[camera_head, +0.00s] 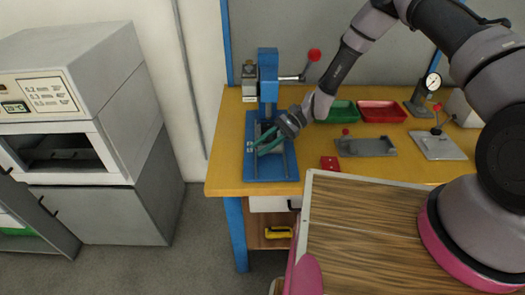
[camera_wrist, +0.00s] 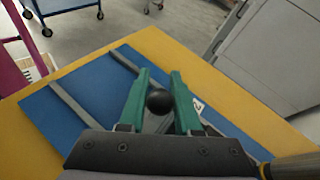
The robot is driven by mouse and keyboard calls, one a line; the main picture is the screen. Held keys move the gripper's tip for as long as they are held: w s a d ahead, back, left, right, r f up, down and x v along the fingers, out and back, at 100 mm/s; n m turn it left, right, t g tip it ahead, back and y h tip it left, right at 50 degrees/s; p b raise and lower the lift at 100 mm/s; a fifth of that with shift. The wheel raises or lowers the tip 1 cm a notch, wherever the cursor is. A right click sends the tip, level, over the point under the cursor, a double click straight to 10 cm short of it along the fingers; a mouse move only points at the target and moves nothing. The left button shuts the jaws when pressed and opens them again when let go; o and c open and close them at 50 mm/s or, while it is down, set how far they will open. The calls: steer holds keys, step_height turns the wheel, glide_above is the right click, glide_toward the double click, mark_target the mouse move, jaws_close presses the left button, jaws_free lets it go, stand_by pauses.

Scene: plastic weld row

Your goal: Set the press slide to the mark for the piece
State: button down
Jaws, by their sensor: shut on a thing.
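The blue press (camera_head: 268,75) stands at the left end of the yellow bench, with a red-knobbed lever on its right side. Its blue base plate (camera_head: 270,172) carries grey rails, which also show in the wrist view (camera_wrist: 68,101). My gripper (camera_head: 262,145) is low over this plate, in front of the press column. In the wrist view its two green fingers (camera_wrist: 158,95) stand either side of a black round knob (camera_wrist: 158,102) and are shut on it. The part under the knob is mostly hidden by my gripper. A small white label with a mark (camera_wrist: 198,104) lies beside the right finger.
A green bin (camera_head: 341,111) and a red bin (camera_head: 383,111) stand behind a grey fixture (camera_head: 366,147). A dial gauge stand (camera_head: 424,92) is further right. A grey machine (camera_head: 75,95) stands left, across open floor.

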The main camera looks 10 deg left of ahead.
steer(key=c, duration=0.6)
jaws_free()
steer(key=v, duration=1)
steer(key=shift+w+d+r, duration=0.1)
steer(key=shift+w+d, duration=0.15)
steer(key=shift+d, duration=0.05)
